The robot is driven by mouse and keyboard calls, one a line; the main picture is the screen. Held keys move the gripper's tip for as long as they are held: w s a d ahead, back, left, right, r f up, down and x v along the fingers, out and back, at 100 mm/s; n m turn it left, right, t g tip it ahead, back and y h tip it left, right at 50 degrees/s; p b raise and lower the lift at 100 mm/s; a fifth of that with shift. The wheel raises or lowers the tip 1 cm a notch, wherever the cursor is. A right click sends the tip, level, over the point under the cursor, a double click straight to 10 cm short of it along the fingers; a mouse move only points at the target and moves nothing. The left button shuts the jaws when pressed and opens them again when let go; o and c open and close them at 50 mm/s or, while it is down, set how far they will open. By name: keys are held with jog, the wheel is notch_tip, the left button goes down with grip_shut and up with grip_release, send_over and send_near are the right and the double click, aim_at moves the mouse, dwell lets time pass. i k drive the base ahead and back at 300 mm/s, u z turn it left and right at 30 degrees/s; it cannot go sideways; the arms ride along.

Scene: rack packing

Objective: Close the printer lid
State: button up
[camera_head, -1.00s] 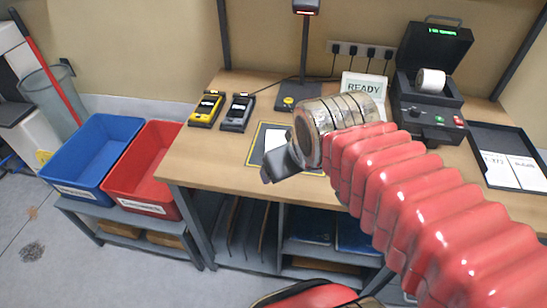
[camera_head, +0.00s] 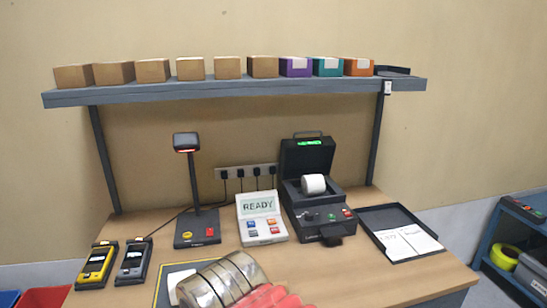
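The printer (camera_head: 318,215) is a dark unit standing on the bench right of centre. Its lid (camera_head: 307,158) is raised upright at the back, with a handle on top and a green lit display on its face. A white paper roll (camera_head: 314,184) sits in the open body. Buttons and a dark projecting front piece are on its near side. My arm's metal-ringed wrist and red sleeve show at the bottom centre, apart from the printer and nearer to the camera. My gripper's fingers do not show.
A READY terminal (camera_head: 261,218) and a scanner stand (camera_head: 195,205) are left of the printer; a black tray (camera_head: 395,215) with papers is right. Two handheld devices (camera_head: 97,265) lie at far left. A shelf (camera_head: 235,92) with several boxes spans above.

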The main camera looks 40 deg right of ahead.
aim_at(299, 157)
jog(key=z, duration=1.15)
jog(key=k, duration=0.55)
jog(key=z, duration=0.45)
jog(key=i, duration=0.45)
jog(key=u, duration=0.1)
